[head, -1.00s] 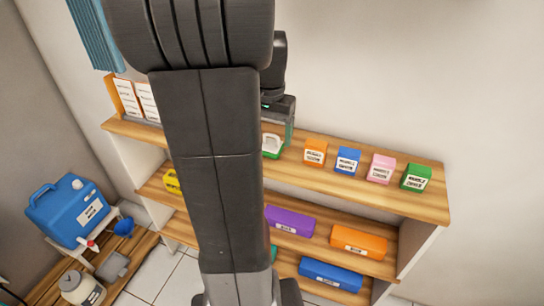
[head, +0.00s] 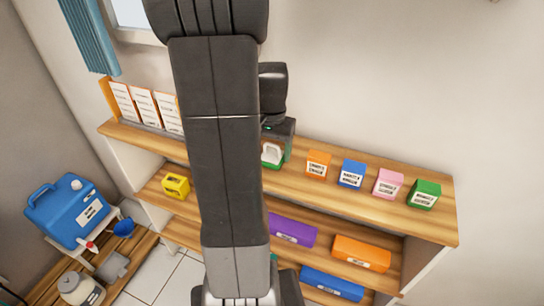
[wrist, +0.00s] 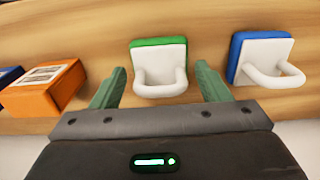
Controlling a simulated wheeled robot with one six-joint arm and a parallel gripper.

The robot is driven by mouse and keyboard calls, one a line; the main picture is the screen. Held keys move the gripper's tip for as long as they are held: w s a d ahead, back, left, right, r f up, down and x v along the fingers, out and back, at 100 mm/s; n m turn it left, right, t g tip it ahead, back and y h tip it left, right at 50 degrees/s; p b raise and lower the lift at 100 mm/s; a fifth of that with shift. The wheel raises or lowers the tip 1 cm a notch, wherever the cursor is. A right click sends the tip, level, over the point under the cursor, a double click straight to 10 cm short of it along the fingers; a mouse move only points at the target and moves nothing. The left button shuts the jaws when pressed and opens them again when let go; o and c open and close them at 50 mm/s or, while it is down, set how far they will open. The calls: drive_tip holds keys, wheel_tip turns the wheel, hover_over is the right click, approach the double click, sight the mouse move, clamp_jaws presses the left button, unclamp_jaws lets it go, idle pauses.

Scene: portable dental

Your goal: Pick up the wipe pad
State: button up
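A pad with a green base and a white loop handle (wrist: 160,68) lies on the top shelf. It also shows in the head view (head: 272,154), partly covered by my arm. A second pad, blue with a white loop handle (wrist: 262,60), lies to its right in the wrist view; my arm hides it in the head view. I cannot tell which one is the wipe pad. My gripper (wrist: 161,78) is open, with one green finger on each side of the green pad's handle. A gap shows between each finger and the handle. Nothing is held.
Orange (head: 318,164), blue (head: 351,174), pink (head: 388,184) and green (head: 425,194) boxes line the top shelf (head: 330,194). White cards (head: 143,105) stand at its left end. Lower shelves hold a yellow box (head: 175,186) and long boxes. A blue jug (head: 68,212) stands at left.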

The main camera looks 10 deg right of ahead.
drive_tip(key=c, duration=0.8)
wheel_tip(320, 180, up, 10)
drive_tip(key=shift+r+b, duration=0.1)
drive_tip(key=shift+b, duration=0.3)
drive_tip(key=o, duration=0.4)
drive_tip(key=c, duration=0.3)
drive_tip(key=shift+c, duration=0.2)
